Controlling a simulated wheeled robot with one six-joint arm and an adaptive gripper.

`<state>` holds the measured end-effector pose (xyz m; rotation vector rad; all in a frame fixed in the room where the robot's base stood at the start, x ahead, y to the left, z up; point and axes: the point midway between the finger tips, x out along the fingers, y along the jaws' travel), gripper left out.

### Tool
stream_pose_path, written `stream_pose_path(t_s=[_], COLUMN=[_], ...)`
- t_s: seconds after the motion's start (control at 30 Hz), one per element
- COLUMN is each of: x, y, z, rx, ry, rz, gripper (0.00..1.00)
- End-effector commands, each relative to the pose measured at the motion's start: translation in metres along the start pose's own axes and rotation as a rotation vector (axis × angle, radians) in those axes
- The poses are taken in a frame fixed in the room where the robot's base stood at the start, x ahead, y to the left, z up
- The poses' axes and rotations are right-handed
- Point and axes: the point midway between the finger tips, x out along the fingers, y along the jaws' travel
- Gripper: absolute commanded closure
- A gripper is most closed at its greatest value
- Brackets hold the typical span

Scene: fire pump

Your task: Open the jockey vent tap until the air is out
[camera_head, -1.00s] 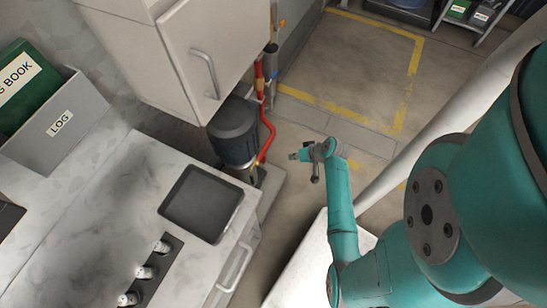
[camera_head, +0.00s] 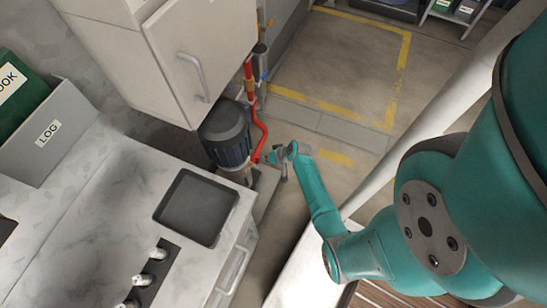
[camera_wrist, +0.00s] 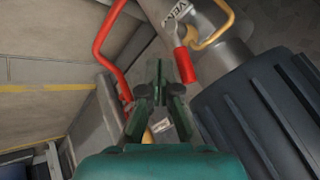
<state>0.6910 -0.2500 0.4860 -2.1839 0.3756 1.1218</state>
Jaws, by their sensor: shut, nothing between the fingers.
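The jockey pump's dark ribbed motor (camera_head: 225,135) stands below the cabinet in the head view and fills the right of the wrist view (camera_wrist: 262,110). In the wrist view a short red lever (camera_wrist: 185,64), apparently the vent tap's handle, sits beside a tag (camera_wrist: 180,12) reading "VEN", partly cut off. A brass-coloured bent piece (camera_wrist: 214,28) is right of it. My gripper (camera_wrist: 159,68) is shut and empty, its tips just left of the red lever; I cannot tell whether they touch. In the head view my gripper (camera_head: 271,157) is low beside the pump's right side.
A red pipe (camera_head: 261,132) rises beside the pump, close to my gripper, and also shows in the wrist view (camera_wrist: 101,48). A cabinet (camera_head: 165,50) overhangs the pump. A counter with a black tray (camera_head: 196,207) is at left. The floor (camera_head: 345,65) beyond is open.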

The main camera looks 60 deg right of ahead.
Motion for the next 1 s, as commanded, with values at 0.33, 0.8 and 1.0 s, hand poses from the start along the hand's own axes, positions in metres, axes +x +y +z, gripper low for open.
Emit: stream_pose_path(t_s=[0.33,0.8,1.0], x=[0.002,-0.002,-0.003], y=[-0.007,-0.020,-0.021], z=[-0.001,0.011,0.012], rx=[0.001,-0.061,-0.058], ry=[0.000,0.061,0.062], rz=[0.000,0.050,0.051], gripper=[1.00,1.00,1.00])
